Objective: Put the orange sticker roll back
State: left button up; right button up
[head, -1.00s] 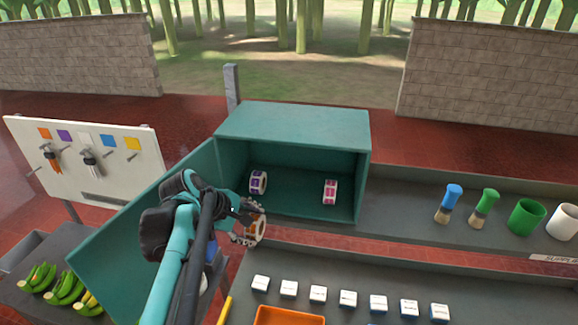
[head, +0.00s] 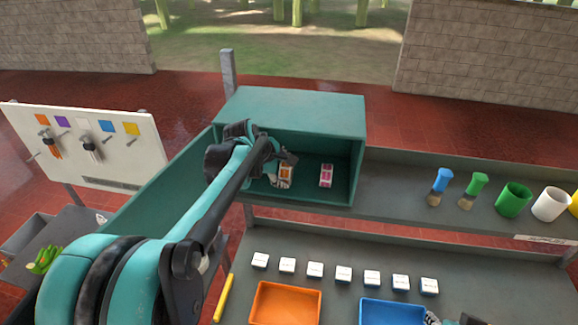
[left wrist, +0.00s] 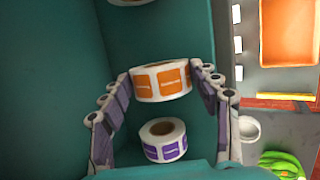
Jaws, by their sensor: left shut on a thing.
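The orange sticker roll (head: 286,171) is inside the open teal cabinet (head: 295,104). My left gripper (head: 283,165) is shut on it. In the left wrist view the orange roll (left wrist: 161,82) sits between the two fingertips of my left gripper (left wrist: 160,85). A purple sticker roll (left wrist: 164,140) stands in the cabinet beside it, hidden by my arm in the head view. A pink sticker roll (head: 326,175) stands to the right. I cannot tell if the orange roll touches the cabinet floor. Part of my right gripper (head: 452,320) shows at the bottom edge, its jaws unclear.
The cabinet door (head: 150,215) stands open at left. A peg board (head: 85,148) with coloured squares is further left. Brushes, a green cup (head: 513,199) and a white cup (head: 551,204) stand right. An orange tray (head: 286,303), a blue tray (head: 392,311) and several white boxes lie in front.

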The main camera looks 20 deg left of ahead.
pick_arm(q)
jog(key=w, duration=0.1)
jog(key=w+p, duration=0.1)
jog(key=shift+w+d, duration=0.25)
jog(key=shift+w, duration=0.1)
jog(key=shift+w+f, duration=0.1)
jog(key=shift+f, duration=0.25)
jog(key=shift+s, duration=0.3)
jog(key=shift+f, duration=0.1)
jog(key=o, duration=1)
jog(key=shift+o, duration=1.4)
jog(key=shift+w+f, duration=0.1)
jog(key=shift+w, duration=0.05)
